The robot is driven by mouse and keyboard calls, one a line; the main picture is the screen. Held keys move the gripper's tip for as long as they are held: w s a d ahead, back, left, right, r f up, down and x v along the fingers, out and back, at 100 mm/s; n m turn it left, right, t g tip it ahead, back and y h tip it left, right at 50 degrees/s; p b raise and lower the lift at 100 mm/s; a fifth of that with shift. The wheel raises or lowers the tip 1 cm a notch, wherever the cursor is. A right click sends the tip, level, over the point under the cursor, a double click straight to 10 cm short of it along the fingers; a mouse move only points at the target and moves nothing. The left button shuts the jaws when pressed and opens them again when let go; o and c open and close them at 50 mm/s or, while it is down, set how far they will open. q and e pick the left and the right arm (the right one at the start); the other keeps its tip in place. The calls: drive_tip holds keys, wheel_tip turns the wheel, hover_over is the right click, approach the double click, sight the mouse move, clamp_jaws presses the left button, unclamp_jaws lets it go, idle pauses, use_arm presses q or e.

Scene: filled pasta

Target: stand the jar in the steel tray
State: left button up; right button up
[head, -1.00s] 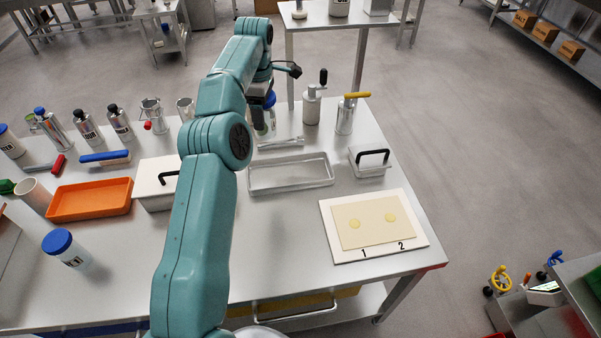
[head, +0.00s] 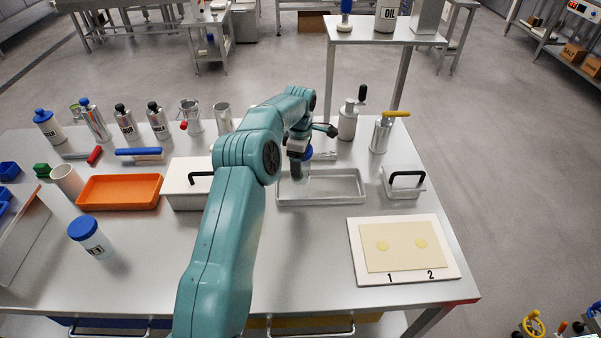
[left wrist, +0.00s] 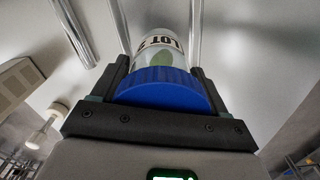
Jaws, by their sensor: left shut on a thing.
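The jar has a blue lid (head: 307,154) and a pale body (head: 301,173). In the left wrist view the jar's blue lid (left wrist: 165,88) sits between the fingers of my left gripper (left wrist: 160,75), with a lettered label and green leaf beyond. The tray looks empty otherwise. My right gripper is not in view.
A white box with a black handle (head: 187,193) stands left of the tray and a small lidded steel container (head: 403,188) right of it. A white board with dough (head: 357,275) lies in front. Another blue-lidded jar (head: 91,240) stands at left. Bottles line the back.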

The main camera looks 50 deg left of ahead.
use_arm(q)
wheel_tip(320, 180, down, 4)
drive_tip(key=shift+f+p, duration=0.25)
drive_tip(key=shift+p, duration=0.05)
drive_tip(key=shift+f, duration=0.1)
drive_tip(key=o, duration=1.1)
drive_tip(key=shift+f, duration=0.15)
drive_tip(key=shift+o, duration=0.2)
drive_tip(key=shift+r, duration=0.35)
wheel_tip(320, 180, up, 12)
drive_tip(key=shift+f+b, duration=0.1)
drive_tip(key=shift+b, duration=0.25)
